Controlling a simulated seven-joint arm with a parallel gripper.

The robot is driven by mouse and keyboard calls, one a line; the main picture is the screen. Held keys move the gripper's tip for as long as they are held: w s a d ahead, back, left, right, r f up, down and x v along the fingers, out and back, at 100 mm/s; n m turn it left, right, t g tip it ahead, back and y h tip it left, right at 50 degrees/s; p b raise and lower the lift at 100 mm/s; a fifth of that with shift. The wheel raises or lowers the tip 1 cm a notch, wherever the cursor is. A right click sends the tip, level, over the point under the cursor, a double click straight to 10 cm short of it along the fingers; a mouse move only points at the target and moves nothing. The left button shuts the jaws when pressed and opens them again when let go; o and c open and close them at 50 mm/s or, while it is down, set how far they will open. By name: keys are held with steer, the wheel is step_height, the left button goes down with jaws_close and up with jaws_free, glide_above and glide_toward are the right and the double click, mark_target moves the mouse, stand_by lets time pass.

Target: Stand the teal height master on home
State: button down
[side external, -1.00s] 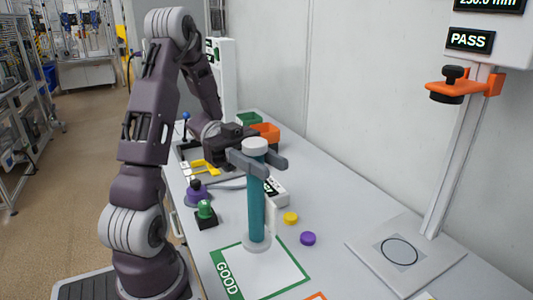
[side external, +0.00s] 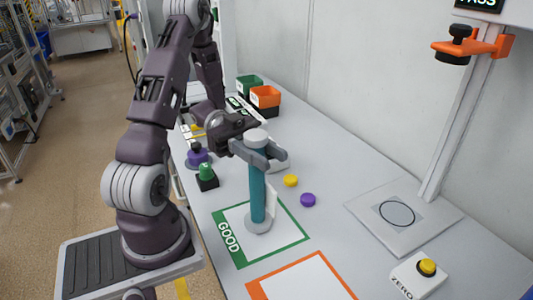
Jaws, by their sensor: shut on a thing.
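The teal height master (side external: 257,190) is an upright teal post with a pale cap and a wide pale foot. My gripper (side external: 264,155) is shut on it just below the cap. Its foot appears over the white middle of the green-framed GOOD mat (side external: 236,258); I cannot tell whether it touches the mat. No spot marked home can be made out.
A yellow cap (side external: 290,181) and a purple cap (side external: 307,200) lie right of the master. An orange-framed mat (side external: 335,276) lies in front. A gauge plate (side external: 440,218) with a circle and the ZERO button box (side external: 418,276) are at right. Green (side external: 249,85) and orange (side external: 265,97) bins stand behind.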

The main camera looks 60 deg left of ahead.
steer(key=shift+f, duration=0.4)
steer(key=c, duration=1)
jaws_free()
steer(key=shift+o, duration=0.2)
